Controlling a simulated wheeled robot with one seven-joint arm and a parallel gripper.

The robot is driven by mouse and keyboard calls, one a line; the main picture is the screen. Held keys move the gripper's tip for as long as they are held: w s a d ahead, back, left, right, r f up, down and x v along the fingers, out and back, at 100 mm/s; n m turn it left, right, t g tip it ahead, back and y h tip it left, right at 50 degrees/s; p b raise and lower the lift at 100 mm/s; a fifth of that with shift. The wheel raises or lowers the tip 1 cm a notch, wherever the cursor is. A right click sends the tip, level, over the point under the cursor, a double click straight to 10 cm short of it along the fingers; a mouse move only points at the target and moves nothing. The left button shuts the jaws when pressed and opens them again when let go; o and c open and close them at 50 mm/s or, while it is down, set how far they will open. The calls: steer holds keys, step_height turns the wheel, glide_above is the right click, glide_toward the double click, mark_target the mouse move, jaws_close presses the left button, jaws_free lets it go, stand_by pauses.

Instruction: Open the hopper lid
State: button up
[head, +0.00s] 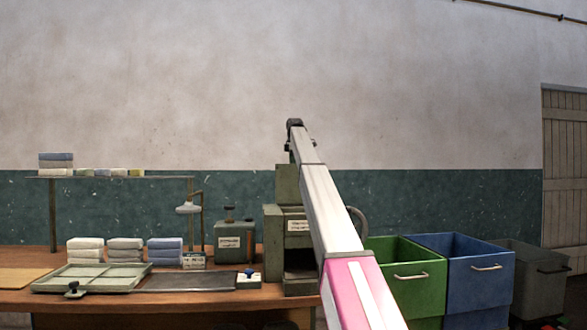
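A grey-green machine (274,223) with a white label stands on the bench at the middle of the head view. Its upper block (286,184) may be the hopper, but I cannot make out a separate lid. My arm crosses in front of the machine and hides much of its right side. The dark end of my arm, with my gripper (294,123), shows small above the machine's top, against the pale wall. I cannot tell whether its fingers are open or shut, or how far it is from the machine.
A smaller labelled box (235,242) stands left of the machine. A tray (92,278), a dark plate (197,281) and folded stacks (165,250) cover the wooden bench (160,300). Green (412,285), blue (480,283) and grey (538,285) bins stand at right. A shelf (120,178) is behind.

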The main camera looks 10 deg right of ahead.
step_height(320, 180, up, 7)
steer(key=s, duration=0.1)
steer(key=shift+s+r, duration=0.15)
steer(key=shift+s, duration=0.05)
stand_by(0.4)
